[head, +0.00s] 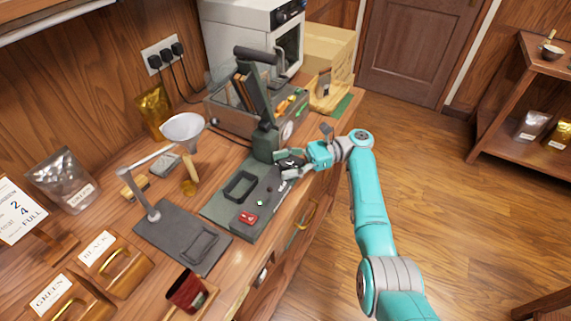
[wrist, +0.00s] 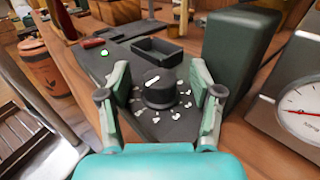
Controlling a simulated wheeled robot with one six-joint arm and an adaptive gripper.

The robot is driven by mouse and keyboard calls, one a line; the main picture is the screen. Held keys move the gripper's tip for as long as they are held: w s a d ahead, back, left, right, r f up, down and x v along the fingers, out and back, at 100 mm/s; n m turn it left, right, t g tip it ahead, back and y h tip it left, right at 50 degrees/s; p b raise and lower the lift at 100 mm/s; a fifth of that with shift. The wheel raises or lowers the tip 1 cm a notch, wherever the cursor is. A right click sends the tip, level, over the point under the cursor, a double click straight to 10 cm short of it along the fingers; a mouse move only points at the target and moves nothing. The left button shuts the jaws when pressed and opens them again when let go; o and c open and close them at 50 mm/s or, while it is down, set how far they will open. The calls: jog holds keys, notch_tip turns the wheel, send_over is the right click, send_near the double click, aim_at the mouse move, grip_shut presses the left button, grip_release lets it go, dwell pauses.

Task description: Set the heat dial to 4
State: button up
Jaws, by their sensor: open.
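The heat dial (wrist: 160,92) is a round black knob on the front panel of a dark press base (head: 222,210). A short white mark lies on its top, and white figures are printed around it, too small and turned to read. My gripper (wrist: 160,72) is open, with one finger on each side of the knob and a visible gap on both sides. I cannot tell which figure the mark points to. In the head view my gripper (head: 290,165) is over the base's right end and largely hides the dial.
The base has a rectangular recess (head: 240,186), a red switch (head: 248,217) and a dark upright column (wrist: 237,55) close to my gripper. A box with a round gauge (wrist: 305,108) stands nearby. A card (head: 20,210) reads 2, 4 and FULL.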

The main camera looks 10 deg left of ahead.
aim_at(286, 162)
notch_tip(286, 162, up, 10)
jog(key=shift+f, duration=0.2)
jog(key=shift+c, duration=0.2)
